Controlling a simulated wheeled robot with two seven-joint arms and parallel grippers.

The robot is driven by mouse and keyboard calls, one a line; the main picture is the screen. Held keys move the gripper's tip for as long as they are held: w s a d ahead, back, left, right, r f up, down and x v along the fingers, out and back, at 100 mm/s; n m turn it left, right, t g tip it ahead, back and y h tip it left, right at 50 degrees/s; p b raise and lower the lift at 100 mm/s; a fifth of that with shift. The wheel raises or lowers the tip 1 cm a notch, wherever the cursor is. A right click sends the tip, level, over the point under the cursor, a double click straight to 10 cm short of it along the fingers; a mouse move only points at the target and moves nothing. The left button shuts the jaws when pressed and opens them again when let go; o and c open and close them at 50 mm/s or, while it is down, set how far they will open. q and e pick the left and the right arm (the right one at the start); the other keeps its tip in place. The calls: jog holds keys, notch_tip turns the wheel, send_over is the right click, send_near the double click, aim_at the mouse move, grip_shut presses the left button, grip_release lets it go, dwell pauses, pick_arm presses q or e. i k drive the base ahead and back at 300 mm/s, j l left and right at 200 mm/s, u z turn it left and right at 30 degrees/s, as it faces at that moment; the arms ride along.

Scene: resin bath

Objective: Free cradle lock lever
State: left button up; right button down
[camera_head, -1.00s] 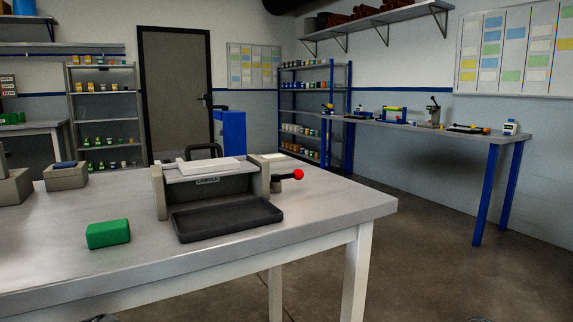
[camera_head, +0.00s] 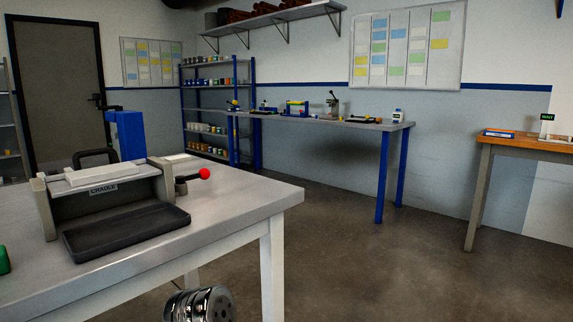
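The cradle (camera_head: 103,207) stands on the near grey table, with a label on its front, a pale slab on top and a dark tray (camera_head: 125,232) in front. Nothing touches the lever. A shiny metal part of my arm shows at the bottom edge, below and right of the cradle. No gripper fingers are visible.
The near table (camera_head: 240,203) ends right of the lever, with open floor (camera_head: 350,260) beyond. A blue-legged bench (camera_head: 370,124) stands along the wall. A wood-topped table (camera_head: 520,147) is at the right. A green block (camera_head: 3,260) is cut off at the left edge.

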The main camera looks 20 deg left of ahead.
aim_at(204, 174)
jog(key=z, duration=0.4)
jog(key=i+j+z, duration=0.25)
jog(key=i, duration=1.4)
jog(key=i+u, duration=0.35)
jog(key=i, duration=0.2)
jog(key=i+l+u, duration=0.35)
jog(key=i, duration=0.15)
jog(key=i+j+u, duration=0.15)
jog(key=u, duration=0.3)
jog(key=i+u, duration=0.65)
jog(key=u, duration=0.2)
jog(key=i+u, duration=0.4)
jog(key=i, duration=0.6)
jog(key=i+z, duration=0.25)
jog(key=i, duration=1)
jog(key=u, duration=3.85)
jog(key=i+l, duration=0.05)
